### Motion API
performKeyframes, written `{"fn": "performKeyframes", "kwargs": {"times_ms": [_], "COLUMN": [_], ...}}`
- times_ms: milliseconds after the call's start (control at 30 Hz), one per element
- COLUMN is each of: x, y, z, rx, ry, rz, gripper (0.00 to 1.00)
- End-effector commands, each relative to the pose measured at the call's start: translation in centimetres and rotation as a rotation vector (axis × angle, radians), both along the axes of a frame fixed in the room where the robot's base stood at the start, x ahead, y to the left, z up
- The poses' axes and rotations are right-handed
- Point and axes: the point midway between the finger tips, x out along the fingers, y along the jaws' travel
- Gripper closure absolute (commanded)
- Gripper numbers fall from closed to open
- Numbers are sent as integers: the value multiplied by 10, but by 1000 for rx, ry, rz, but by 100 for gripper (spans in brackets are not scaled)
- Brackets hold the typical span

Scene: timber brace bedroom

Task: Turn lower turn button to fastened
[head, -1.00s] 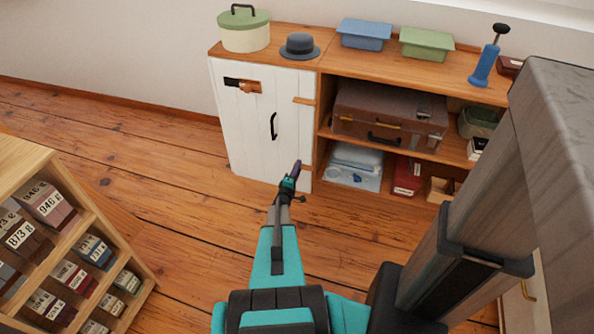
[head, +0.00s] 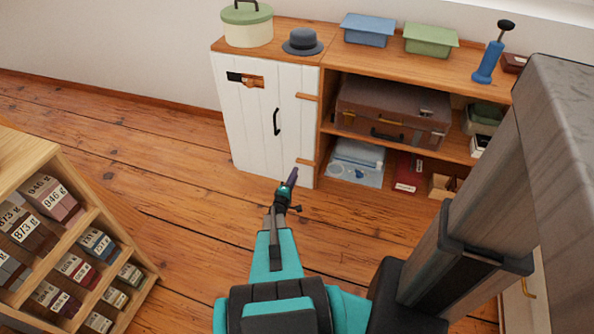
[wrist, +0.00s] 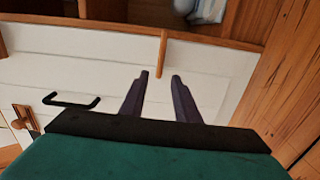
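The lower turn button (head: 306,163) is a small wooden bar on the right edge of the white cabinet door (head: 245,140). It lies level, reaching from the wooden frame strip onto the door. In the wrist view the lower turn button (wrist: 162,48) shows just beyond my fingertips, in line with the gap between them. My gripper (head: 294,172) is in front of the door's lower right part. In the wrist view my gripper (wrist: 160,76) has its two dark fingers parted, with nothing between them. I cannot tell how far the tips are from the door.
The upper turn button (head: 307,97) lies level above. A black handle (head: 276,122) is on the door, and a wooden catch (head: 246,81) near its top. Open shelves with a suitcase (head: 392,108) are to the right. A box rack (head: 60,230) stands at left; floor between is clear.

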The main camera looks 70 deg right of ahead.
Motion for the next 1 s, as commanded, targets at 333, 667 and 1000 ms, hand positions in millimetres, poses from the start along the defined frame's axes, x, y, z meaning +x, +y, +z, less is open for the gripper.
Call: {"fn": "performKeyframes", "kwargs": {"times_ms": [333,667,1000], "x": [-3,-4,-4], "y": [50,59,59], "z": [1,0,0], "rx": [0,-1,-1], "ry": [0,-1,0], "rz": [0,-2,-2], "gripper": [71,71,71]}}
